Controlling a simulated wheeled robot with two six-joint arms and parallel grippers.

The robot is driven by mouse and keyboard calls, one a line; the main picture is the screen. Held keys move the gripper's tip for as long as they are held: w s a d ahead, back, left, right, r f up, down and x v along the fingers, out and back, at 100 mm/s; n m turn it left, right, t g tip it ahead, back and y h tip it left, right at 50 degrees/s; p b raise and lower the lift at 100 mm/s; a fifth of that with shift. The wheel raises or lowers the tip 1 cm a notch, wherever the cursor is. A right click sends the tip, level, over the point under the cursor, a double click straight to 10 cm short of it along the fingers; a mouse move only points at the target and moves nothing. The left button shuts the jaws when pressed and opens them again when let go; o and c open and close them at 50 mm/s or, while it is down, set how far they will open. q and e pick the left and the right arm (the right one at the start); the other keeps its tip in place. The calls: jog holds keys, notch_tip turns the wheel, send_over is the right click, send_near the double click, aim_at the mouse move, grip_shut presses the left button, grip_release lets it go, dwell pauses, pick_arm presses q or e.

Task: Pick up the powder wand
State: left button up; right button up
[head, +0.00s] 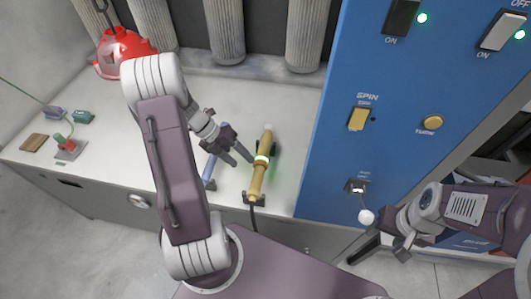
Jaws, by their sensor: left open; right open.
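A yellow wand (258,178) with a glowing green ring lies in a dark cradle on the pale counter, a cable running from its near end. A blue-violet wand (210,167) lies just left of it, partly hidden by my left gripper. No label shows which one is the powder wand. My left gripper (239,157) is open, its fingertips over the gap between the two wands and close to the yellow one. I cannot tell whether they touch it. My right gripper (386,250) is open and empty at the lower right, in front of the blue panel.
A tall blue panel (385,150) with switches and a yellow button stands close on the right of the yellow wand. A red hood (122,50) is at the back left. Small blocks and a red-handled lever (66,147) sit at the counter's left. Grey columns stand behind.

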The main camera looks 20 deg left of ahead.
aim_at(255, 172)
pick_arm(q)
jog(key=x, duration=0.4)
jog(key=shift+d+r, duration=0.25)
jog(key=shift+d, duration=0.05)
jog(key=b+x, duration=0.1)
jog(key=x, duration=0.4)
jog(key=shift+s+d+f, duration=0.15)
jog(key=shift+d, duration=0.1)
jog(key=shift+a, duration=0.15)
grip_shut()
